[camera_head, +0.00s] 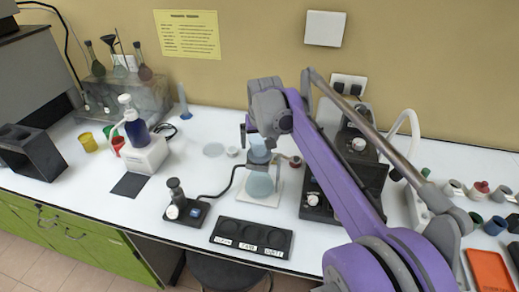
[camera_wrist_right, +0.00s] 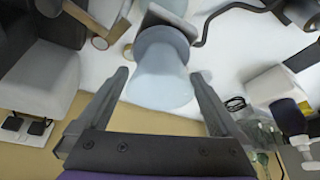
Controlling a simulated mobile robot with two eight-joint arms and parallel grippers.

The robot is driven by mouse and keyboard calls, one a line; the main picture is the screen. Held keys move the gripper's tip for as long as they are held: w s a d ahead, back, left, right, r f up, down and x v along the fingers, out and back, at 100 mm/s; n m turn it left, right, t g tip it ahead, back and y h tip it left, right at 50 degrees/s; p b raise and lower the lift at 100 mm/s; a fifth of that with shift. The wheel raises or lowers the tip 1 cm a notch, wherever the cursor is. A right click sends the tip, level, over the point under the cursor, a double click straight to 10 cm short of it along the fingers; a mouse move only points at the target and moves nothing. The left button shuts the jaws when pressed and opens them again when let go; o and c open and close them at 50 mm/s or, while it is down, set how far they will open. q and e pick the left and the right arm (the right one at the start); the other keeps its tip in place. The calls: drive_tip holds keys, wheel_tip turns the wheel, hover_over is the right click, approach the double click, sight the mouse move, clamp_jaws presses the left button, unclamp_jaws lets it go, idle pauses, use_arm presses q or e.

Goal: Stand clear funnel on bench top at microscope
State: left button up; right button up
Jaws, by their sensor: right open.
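The clear funnel, a pale blue see-through cup (camera_head: 258,155), sits above a rounded pale vessel (camera_head: 260,185) on a white base plate near the middle of the bench. My right gripper (camera_head: 260,142) is at the funnel from behind and above, with its jaws open. In the right wrist view the funnel (camera_wrist_right: 163,85) lies between the two spread fingers (camera_wrist_right: 160,76), with gaps showing on both sides. A dark and grey instrument (camera_head: 355,140), perhaps the microscope, stands at the back right, partly hidden by my right arm. My left gripper is not in view.
A black tray with labelled wells (camera_head: 252,237) lies in front of the vessel. A small black device (camera_head: 186,207) with a cable stands left of it. A white stand with a blue bottle (camera_head: 137,130) is farther left. Several cups and an orange tray (camera_head: 489,270) are at the right.

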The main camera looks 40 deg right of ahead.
drive_tip(key=shift+x, duration=0.85)
drive_tip(key=c, duration=1.2)
drive_tip(key=shift+c, duration=0.2)
drive_tip(key=shift+r, duration=0.2)
